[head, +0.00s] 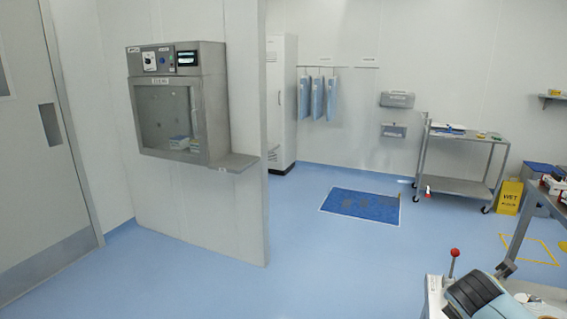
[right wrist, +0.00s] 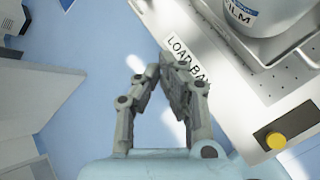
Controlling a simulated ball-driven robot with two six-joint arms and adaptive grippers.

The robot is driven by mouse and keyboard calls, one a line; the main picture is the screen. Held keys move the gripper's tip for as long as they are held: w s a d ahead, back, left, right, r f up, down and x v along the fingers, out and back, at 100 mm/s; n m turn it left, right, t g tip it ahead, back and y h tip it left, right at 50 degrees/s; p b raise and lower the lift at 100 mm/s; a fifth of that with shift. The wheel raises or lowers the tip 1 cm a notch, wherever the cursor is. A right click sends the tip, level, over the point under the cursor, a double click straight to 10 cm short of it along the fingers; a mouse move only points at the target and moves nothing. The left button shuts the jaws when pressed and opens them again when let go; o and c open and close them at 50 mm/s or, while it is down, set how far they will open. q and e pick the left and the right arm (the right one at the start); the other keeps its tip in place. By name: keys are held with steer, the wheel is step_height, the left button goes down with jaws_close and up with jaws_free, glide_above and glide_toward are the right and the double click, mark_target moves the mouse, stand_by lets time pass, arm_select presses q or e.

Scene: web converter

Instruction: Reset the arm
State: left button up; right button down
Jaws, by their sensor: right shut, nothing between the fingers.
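My right gripper (right wrist: 160,68) fills the middle of the right wrist view. Its two fingers are drawn together at the tips with nothing between them. It is beside a pale machine deck with a "LOAD BA..." label (right wrist: 186,62), partly hidden by a finger. In the head view a lever with a red ball knob (head: 455,252) stands upright at the lower right. Part of my arm shows beside it, cut off by the picture edge. Which arm the task names, I cannot tell. My left gripper is in neither view.
A white container marked "FILM" (right wrist: 245,14) sits in a metal tray by a yellow knob (right wrist: 276,141). A pass-through cabinet (head: 167,120), a steel cart (head: 462,150) and a yellow wet-floor sign (head: 509,196) stand around.

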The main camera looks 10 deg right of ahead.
steer(key=s+a+r+m+g+y, duration=0.1)
steer(key=s+a+r+m+y, duration=0.1)
steer(key=s+a+r+m, duration=0.45)
steer(key=s+a+r+m+g+y, duration=0.15)
steer(key=s+a+m, duration=0.25)
steer(key=s+m, duration=0.6)
steer(key=s+a+r+m+g+y, duration=0.15)
steer(key=s+a+r+m, duration=0.3)
steer(key=s, duration=0.75)
step_height(320, 180, down, 42)
steer(key=s+d+r+b, duration=0.1)
steer(key=s+d+b, duration=0.1)
steer(key=b, duration=1.2)
steer(key=s+f+g+b, duration=0.1)
steer(key=s+f+b, duration=0.4)
steer(key=s+f, duration=0.4)
steer(key=s+d+f+b, duration=0.1)
steer(key=s+f+b, duration=0.3)
steer(key=s+f, duration=0.5)
step_height(320, 180, down, 8)
steer(key=shift+g+b, duration=0.35)
steer(key=shift+g, duration=0.05)
steer(key=shift+s+m, duration=0.1)
steer(key=shift+m, duration=0.2)
